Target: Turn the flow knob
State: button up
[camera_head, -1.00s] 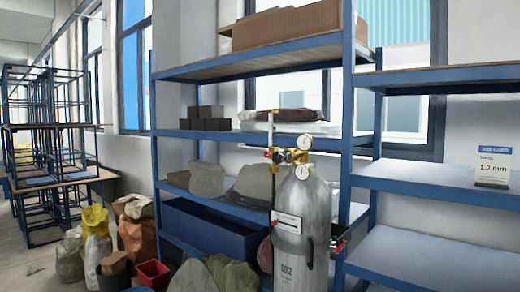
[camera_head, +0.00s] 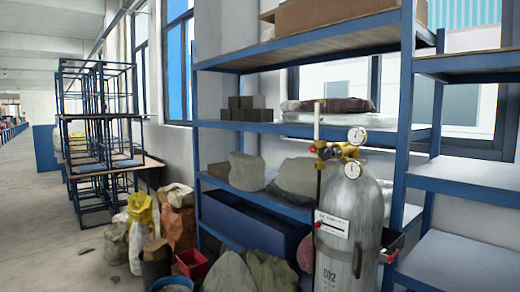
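A grey gas cylinder (camera_head: 348,235) marked CO2 stands upright in front of the blue shelving, right of centre. A brass regulator (camera_head: 340,151) with two round white gauges (camera_head: 356,135) sits on its top. A thin upright tube (camera_head: 318,135) rises at the regulator's left, with a small red part (camera_head: 313,148) beside it. I cannot tell which part is the flow knob at this size. My gripper is not in view.
Blue shelving (camera_head: 300,127) stands behind the cylinder, holding dark blocks, sacks and a cardboard box. Sacks (camera_head: 140,225), a red bin (camera_head: 191,263) and a bucket crowd the floor left of the cylinder. Open floor (camera_head: 50,220) lies at far left.

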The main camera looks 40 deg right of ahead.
aim_at(313, 148)
jog(key=u, duration=0.1)
jog(key=i, duration=1.1)
jog(key=z, duration=0.4)
